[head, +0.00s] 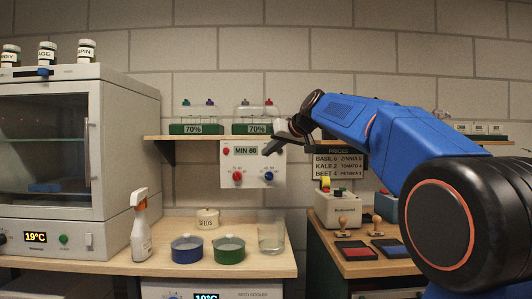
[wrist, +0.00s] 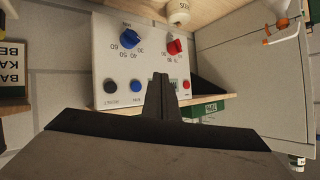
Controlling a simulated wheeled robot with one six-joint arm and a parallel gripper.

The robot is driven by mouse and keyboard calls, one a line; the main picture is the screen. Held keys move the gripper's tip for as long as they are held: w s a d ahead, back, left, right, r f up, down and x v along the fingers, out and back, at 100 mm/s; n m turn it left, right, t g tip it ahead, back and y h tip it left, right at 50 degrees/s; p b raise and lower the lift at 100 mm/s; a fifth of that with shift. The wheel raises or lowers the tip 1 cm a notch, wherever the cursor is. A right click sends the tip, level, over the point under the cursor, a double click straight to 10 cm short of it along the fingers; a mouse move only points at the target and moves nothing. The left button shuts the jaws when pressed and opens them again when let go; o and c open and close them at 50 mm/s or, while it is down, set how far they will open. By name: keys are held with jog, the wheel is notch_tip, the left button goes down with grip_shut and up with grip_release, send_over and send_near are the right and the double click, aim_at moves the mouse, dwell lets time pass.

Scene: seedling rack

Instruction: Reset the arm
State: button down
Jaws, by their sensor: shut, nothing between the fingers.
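My gripper (head: 268,151) is shut and empty, in front of the upper right of the white wall control panel (head: 252,178). In the wrist view my gripper (wrist: 161,76) shows as two dark fingers together, pointing at the panel (wrist: 125,72), which appears upside down. The panel has a display reading MIN 86, a red knob (head: 237,176) and a blue knob (head: 268,176). A red button (head: 226,151) sits left of the display. The wrist view also shows a blue button (wrist: 136,86) and a dark button (wrist: 110,87). I cannot tell whether the fingers touch the panel.
A shelf (head: 160,138) with two covered trays runs above the panel. Below are a spray bottle (head: 141,230), a blue pot (head: 187,249), a green pot (head: 229,250) and a glass beaker (head: 271,237). A cabinet (head: 50,150) stands left. A bench with stamps (head: 342,227) is right.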

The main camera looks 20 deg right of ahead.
dwell(0.6)
jog(key=s+a+f+g+h, duration=0.1)
jog(key=s+f+g+h, duration=0.1)
jog(key=s+f, duration=2)
jog(key=s+a+f+m+g+h, duration=0.1)
jog(key=s+f+g, duration=0.3)
jog(key=s+f, duration=1.8)
jog(key=s+h, duration=0.1)
jog(key=s, duration=0.2)
jog(key=shift+a+f+g, duration=0.3)
jog(key=shift+f+g, duration=0.1)
